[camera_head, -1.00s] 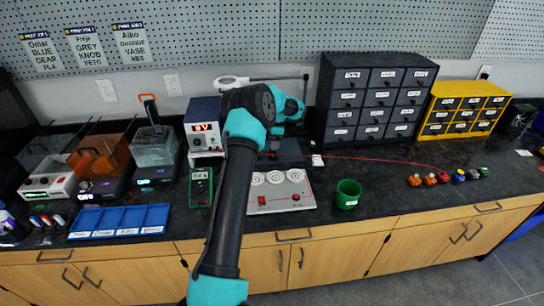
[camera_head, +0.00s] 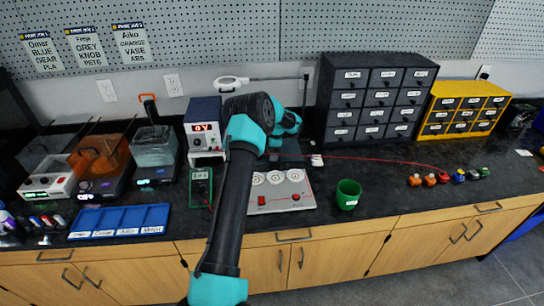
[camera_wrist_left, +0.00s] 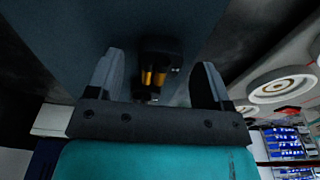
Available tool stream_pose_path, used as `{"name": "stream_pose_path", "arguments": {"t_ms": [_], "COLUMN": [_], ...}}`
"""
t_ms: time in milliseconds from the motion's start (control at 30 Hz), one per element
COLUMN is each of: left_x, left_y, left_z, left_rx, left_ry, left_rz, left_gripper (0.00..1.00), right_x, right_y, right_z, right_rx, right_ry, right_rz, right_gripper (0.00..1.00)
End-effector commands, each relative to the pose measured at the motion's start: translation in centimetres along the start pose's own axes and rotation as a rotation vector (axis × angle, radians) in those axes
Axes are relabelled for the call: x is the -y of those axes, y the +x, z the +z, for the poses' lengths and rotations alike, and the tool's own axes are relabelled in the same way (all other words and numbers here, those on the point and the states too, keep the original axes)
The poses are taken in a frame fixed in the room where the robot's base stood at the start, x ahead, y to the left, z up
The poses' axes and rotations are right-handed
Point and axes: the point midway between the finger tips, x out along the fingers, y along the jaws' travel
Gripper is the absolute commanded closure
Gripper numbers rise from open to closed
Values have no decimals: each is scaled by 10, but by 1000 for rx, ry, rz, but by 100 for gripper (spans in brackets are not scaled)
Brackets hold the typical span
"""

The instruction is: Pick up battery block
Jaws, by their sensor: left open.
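In the left wrist view, a dark block with yellow-orange bands (camera_wrist_left: 154,72), apparently the battery block, lies ahead between the two fingers. My left gripper (camera_wrist_left: 160,80) is open around it, with a visible gap on each side. Whether the fingers reach fully down beside the block is unclear in the dim light. In the head view, my left arm's turquoise wrist reaches over the dark mat (camera_head: 290,150) at the back of the bench and hides the block and fingertips. My right gripper is not in view.
A grey panel with round white sockets (camera_head: 299,201) is in front of the mat. A green cup (camera_head: 348,194) stands to its right. A power supply (camera_head: 204,126) and green multimeter (camera_head: 201,185) are left of the arm. Black drawers (camera_head: 377,100) stand behind right.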

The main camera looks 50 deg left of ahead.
Motion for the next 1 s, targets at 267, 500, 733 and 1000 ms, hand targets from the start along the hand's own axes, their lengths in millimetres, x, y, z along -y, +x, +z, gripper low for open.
{"name": "stream_pose_path", "arguments": {"t_ms": [267, 500, 733, 1000], "left_x": [0, 0, 0, 0], "left_y": [0, -1, -1, -1], "left_z": [0, 0, 0, 0], "left_rx": [0, 0, 0, 0], "left_ry": [0, 0, 0, 0], "left_rz": [1, 1, 1, 0], "left_gripper": [27, 34, 55, 81], "right_x": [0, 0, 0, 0], "right_y": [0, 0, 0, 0], "right_z": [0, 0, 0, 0], "right_rx": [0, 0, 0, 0], "right_ry": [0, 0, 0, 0], "right_rz": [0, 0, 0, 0], "right_gripper": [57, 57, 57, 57]}}
